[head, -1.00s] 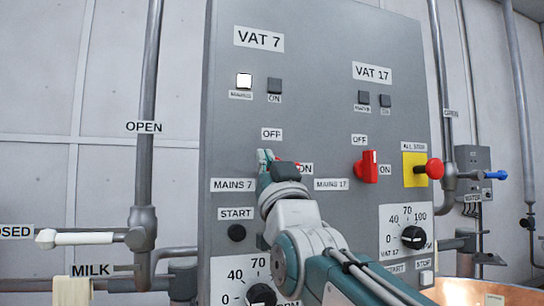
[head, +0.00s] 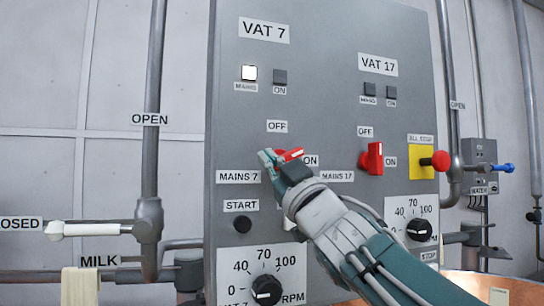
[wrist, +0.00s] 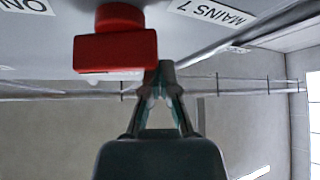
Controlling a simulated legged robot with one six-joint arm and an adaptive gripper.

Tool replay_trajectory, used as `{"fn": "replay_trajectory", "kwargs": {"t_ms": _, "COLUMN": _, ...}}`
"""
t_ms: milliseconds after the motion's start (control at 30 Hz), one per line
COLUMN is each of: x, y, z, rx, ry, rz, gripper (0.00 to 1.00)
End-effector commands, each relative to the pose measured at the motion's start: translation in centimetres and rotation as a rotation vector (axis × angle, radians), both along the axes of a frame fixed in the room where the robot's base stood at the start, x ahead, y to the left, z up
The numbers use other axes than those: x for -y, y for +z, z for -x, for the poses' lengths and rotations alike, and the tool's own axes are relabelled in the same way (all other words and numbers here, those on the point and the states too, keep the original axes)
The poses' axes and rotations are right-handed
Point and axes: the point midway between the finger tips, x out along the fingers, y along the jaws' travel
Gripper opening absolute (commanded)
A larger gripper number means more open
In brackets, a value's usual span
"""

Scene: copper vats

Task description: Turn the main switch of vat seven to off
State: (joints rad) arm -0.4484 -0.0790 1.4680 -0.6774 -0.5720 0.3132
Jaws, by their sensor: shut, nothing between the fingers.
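The vat seven main switch (head: 291,154) is a red rotary handle on the grey panel, between the MAINS 7 and ON labels and below the OFF label (head: 277,126). Its visible end points right, slightly upward, toward ON. It also shows as a red block in the wrist view (wrist: 115,52). My gripper (head: 265,157) is shut and empty, with its fingertips at the handle's MAINS 7 side. In the wrist view my gripper (wrist: 161,72) is beside the handle's right end; I cannot tell whether it touches. My wrist hides part of the switch area.
The white MAINS lamp (head: 248,72) of vat 7 is lit. The similar red vat 17 switch (head: 373,158) stands to the right, then a red stop button (head: 440,161) on a yellow plate. A START button (head: 243,224) and an RPM dial (head: 266,291) are below.

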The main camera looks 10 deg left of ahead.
Motion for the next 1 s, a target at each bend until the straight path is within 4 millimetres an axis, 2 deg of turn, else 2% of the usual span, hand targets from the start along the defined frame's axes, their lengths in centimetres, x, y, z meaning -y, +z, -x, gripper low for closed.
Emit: {"fn": "replay_trajectory", "kwargs": {"t_ms": 1000, "x": 1.1, "y": -2.4, "z": -0.8, "rx": 0.476, "ry": 0.000, "rz": 0.778, "gripper": 0.00}}
